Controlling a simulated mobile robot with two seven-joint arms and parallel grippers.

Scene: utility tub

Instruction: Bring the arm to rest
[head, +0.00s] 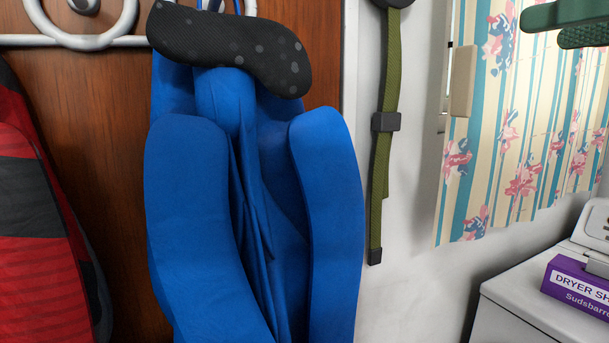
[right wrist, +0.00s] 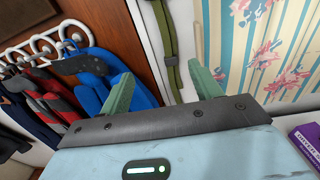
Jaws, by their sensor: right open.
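My right gripper (head: 541,29) shows at the top right corner of the head view, where only its green fingers are in the frame. They appear in front of the upper part of the striped curtain (head: 515,130). In the right wrist view the right gripper (right wrist: 162,88) has its two green fingers spread wide apart, with nothing between them. The fingers point toward the wooden door and the white wall. The rest of the right arm is hidden in the head view. My left gripper is in neither view.
A blue garment (head: 185,200) and a red-and-black one (head: 30,215) hang from a white hook rail (head: 75,41) on a wooden door (head: 110,180). A green strap (head: 385,160) hangs on the wall. A purple dryer sheet box (head: 580,287) sits on a white appliance (head: 520,312) at lower right.

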